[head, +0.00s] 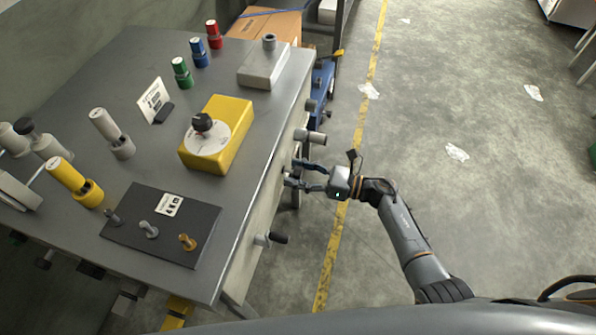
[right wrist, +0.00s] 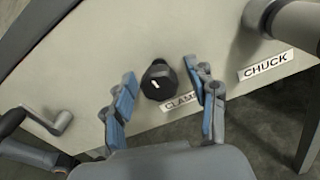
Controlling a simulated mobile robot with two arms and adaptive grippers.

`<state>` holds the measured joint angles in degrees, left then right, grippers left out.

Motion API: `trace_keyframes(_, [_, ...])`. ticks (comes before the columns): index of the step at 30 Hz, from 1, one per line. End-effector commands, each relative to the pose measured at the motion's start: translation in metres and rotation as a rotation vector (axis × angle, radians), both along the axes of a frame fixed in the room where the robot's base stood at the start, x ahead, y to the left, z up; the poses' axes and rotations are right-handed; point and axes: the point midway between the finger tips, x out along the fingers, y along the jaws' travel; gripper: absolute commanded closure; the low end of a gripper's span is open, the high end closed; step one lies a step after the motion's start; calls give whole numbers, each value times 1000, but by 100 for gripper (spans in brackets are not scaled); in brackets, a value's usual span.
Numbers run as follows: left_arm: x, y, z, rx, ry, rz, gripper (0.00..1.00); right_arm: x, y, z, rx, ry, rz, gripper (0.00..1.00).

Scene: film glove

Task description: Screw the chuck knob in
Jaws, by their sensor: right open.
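My right gripper (head: 292,173) is open at the table's right side panel. In the right wrist view its blue-padded fingers (right wrist: 162,90) stand on either side of a black knob with a white mark (right wrist: 157,81). The label below that knob reads "CLAM", its end hidden by a finger. Whether the fingers touch the knob I cannot tell. The "CHUCK" label (right wrist: 266,65) is farther right on the panel. Above it is a thick grey cylinder with a dark collar (right wrist: 262,14), likely the chuck knob; it shows in the head view as a grey cylinder (head: 308,136). My left gripper is out of view.
A crank handle (right wrist: 48,122) is left of the fingers in the wrist view. Another dark-ended handle (head: 271,238) juts from the same side in the head view. A yellow box with a dial (head: 232,135) stands on the table (head: 145,75).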

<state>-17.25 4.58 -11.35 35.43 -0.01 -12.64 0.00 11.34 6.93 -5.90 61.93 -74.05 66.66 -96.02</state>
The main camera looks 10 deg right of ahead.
Motion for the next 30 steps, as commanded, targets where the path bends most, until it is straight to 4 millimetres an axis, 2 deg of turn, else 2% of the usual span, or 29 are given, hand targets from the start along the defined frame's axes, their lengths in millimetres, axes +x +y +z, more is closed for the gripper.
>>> trace_keyframes(2, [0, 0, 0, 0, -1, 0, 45, 0, 0, 0, 0, 0, 0, 42])
trace_keyframes(9, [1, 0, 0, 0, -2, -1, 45, 0, 0, 0, 0, 1, 0, 89])
trace_keyframes(11, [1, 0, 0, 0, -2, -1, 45, 0, 0, 0, 0, 1, 0, 98])
trace_keyframes(20, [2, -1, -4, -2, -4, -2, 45, 0, 0, -1, 12, 29, 1, 98])
trace_keyframes(30, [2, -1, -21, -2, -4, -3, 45, -1, -1, -3, 93, 226, 2, 98])
